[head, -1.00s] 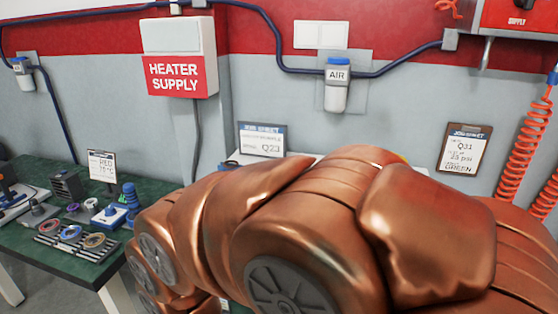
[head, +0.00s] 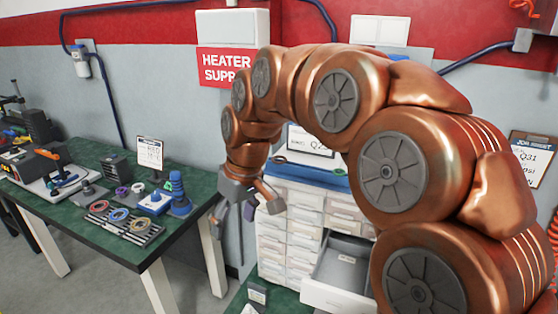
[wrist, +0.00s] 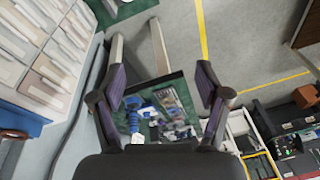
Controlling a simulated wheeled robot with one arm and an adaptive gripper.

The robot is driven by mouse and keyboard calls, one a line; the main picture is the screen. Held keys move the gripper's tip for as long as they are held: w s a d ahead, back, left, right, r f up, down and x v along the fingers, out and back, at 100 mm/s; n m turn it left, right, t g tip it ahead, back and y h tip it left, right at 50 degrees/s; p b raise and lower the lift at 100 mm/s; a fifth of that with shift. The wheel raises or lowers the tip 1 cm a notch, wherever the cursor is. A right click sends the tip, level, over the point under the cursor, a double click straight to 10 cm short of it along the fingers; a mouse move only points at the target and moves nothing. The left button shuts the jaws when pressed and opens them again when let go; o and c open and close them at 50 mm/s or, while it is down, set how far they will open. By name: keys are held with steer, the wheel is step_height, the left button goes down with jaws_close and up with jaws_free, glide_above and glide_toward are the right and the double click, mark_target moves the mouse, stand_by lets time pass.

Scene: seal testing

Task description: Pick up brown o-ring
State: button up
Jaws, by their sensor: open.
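The brown o-ring (head: 139,224) lies on a slotted dark and silver rack (head: 125,232) on the green table (head: 130,258) at the left in the head view. It is the rightmost ring there, beside a blue ring (head: 119,214) and a red ring (head: 98,206). My gripper (head: 247,210) hangs to the right of the table, in front of the white drawer cabinet, well apart from the o-ring. In the wrist view, its fingers (wrist: 161,78) are spread with nothing held. The table shows small between them, and I cannot make out the brown o-ring there.
The white drawer cabinet (head: 290,222) stands right of the table, with a drawer (head: 338,278) pulled out. A blue stepped cone (head: 178,192) and a blue-and-white block (head: 154,202) stand beside the rack. Grey floor (head: 205,290) lies between table and cabinet.

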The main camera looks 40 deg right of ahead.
steer(key=w+d+r+t, duration=0.1)
steer(key=w+d, duration=0.3)
steer(key=d, duration=0.4)
steer(key=w+d+r+t, duration=0.1)
steer(key=w+d+r, duration=0.2)
steer(key=d, duration=0.6)
steer(key=w+d+r+t+h, duration=0.1)
steer(key=w+d+r+t, duration=0.1)
steer(key=w+d, duration=0.5)
steer(key=shift+w+d+r+m, duration=0.25)
steer(key=shift+d+r+m, duration=0.15)
steer(key=shift+d, duration=0.35)
steer(key=shift+s+p+x, duration=0.15)
steer(key=shift+p+x, duration=0.6)
steer(key=shift+x, duration=1)
steer(key=shift+s+p+x, duration=0.15)
steer(key=shift+p+x, duration=0.55)
steer(key=shift+x, duration=1.05)
steer(key=shift+a+f, duration=0.15)
steer(key=c, duration=0.8)
